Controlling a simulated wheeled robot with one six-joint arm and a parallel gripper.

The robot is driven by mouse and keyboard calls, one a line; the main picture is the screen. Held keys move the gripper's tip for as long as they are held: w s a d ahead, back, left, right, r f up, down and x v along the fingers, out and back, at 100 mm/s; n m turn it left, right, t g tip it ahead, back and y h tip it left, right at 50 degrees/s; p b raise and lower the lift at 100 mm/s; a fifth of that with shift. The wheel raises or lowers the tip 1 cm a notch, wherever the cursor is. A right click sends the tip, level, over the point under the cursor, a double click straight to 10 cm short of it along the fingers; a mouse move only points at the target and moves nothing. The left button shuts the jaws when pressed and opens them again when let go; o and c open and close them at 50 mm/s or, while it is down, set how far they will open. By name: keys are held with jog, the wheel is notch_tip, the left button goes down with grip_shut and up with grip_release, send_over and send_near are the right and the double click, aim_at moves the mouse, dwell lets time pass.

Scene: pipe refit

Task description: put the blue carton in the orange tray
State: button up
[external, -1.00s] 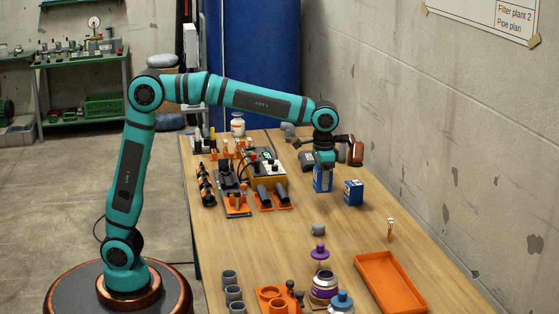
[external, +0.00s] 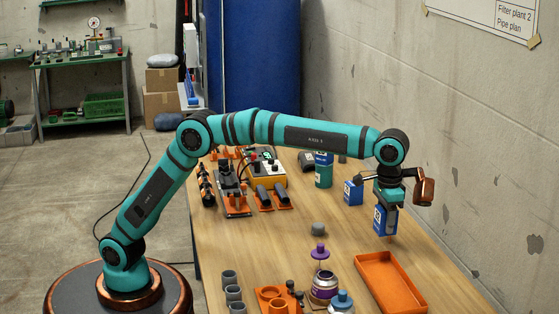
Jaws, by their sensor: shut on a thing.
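My gripper (external: 387,203) points down and is shut on a blue carton (external: 384,222) with a white label. The carton hangs upright just beyond the far edge of the orange tray (external: 413,293) in the picture; its exact height above the table is hard to tell. The tray is shallow, looks empty and lies at the right front of the table. A second blue carton (external: 353,193) stands on the table behind and to the left of the held one.
A teal and blue container (external: 323,172) stands further back. A purple-labelled jar (external: 324,287), a blue-lidded jar (external: 341,302) and a grey piece (external: 318,230) are left of the tray. The wall runs along the right. The table's middle is mostly clear.

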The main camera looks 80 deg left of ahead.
send_over(389, 287)
jog(key=f, duration=0.1)
notch_tip(389, 287, down, 5)
jog(key=shift+s+d+r, duration=0.1)
jog(key=shift+r, duration=0.05)
jog(key=shift+f, duration=2.6)
jog(key=shift+f, duration=0.15)
jog(key=o, duration=1)
notch_tip(389, 287, up, 12)
